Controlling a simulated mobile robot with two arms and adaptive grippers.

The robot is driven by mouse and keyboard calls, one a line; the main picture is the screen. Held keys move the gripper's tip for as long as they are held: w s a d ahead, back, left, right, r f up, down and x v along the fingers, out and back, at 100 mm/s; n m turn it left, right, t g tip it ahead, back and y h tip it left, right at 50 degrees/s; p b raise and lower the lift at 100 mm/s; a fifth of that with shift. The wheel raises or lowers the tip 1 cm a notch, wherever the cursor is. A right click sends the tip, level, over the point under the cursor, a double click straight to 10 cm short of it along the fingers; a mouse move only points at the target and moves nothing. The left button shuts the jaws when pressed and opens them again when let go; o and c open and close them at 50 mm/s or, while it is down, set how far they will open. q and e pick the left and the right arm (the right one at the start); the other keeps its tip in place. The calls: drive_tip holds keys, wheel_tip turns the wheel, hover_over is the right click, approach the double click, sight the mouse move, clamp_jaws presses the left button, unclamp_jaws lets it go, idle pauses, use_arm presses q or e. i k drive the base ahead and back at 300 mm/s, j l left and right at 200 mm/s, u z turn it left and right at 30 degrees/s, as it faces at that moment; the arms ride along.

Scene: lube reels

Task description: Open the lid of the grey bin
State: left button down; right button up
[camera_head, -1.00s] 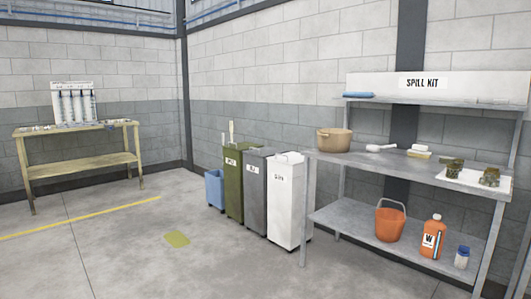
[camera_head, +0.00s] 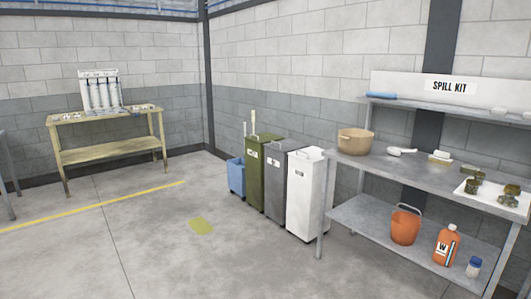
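The grey bin (camera_head: 275,184) stands on the floor between the green bin (camera_head: 252,177) and the white bin (camera_head: 305,195). Its lid (camera_head: 280,146) looks shut, with a small handle on top. The front carries a small label, too small to read. The bins stand close side by side in a row along the wall. Neither of my grippers shows in the head view.
A grey metal shelf unit (camera_head: 345,227) stands right of the bins, with a tan pot (camera_head: 355,143), an orange bucket (camera_head: 405,226) and an orange bottle (camera_head: 447,246). A blue bin (camera_head: 236,177) stands left of the bins.

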sight(284, 145)
drive_tip(key=i, duration=2)
drive_tip(key=i+z, duration=0.1)
drive_tip(key=i, duration=0.9)
drive_tip(key=i+j, duration=0.2)
drive_tip(key=i, duration=0.8)
drive_tip(key=i+j+z, duration=0.1)
drive_tip(key=i, duration=0.9)
